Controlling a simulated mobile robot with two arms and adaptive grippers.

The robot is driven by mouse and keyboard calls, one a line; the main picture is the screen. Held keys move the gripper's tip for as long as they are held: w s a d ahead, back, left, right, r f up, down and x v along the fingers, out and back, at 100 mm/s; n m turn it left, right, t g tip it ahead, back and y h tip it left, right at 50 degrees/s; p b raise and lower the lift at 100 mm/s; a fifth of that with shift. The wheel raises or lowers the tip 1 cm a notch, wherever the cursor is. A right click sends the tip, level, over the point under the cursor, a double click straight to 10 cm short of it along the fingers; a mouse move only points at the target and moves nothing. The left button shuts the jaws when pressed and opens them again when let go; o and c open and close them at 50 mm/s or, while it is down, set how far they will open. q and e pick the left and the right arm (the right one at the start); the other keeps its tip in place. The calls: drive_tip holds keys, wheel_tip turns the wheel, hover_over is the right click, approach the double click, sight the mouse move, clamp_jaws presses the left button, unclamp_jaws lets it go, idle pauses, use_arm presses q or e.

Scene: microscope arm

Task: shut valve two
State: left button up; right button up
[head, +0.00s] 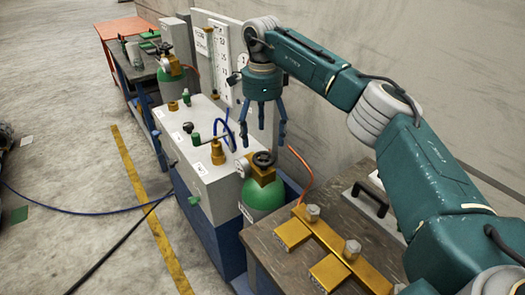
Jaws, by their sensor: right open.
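A grey-white box (168,146) carries several brass valve fittings with small labels, which are too small to read. One brass fitting (218,152) stands at its near end, with a lever with a green part (196,139) beside it. A green gas cylinder (262,201) with a brass valve and a dark handwheel (263,159) stands at the box's near end. I cannot tell which valve is number two. My right gripper (262,134) points down, open and empty, above the box's near end and the handwheel, apart from both. My left gripper is not in view.
Another green cylinder (172,84) stands at the box's far end. A wooden bench (276,262) with brass clamps (342,247) is at the near right. A wall (430,70) rises behind.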

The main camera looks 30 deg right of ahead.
sight(263, 157)
wheel_tip(263, 157, down, 7)
drive_tip(key=shift+f+p, duration=0.15)
drive_tip(key=shift+p, duration=0.55)
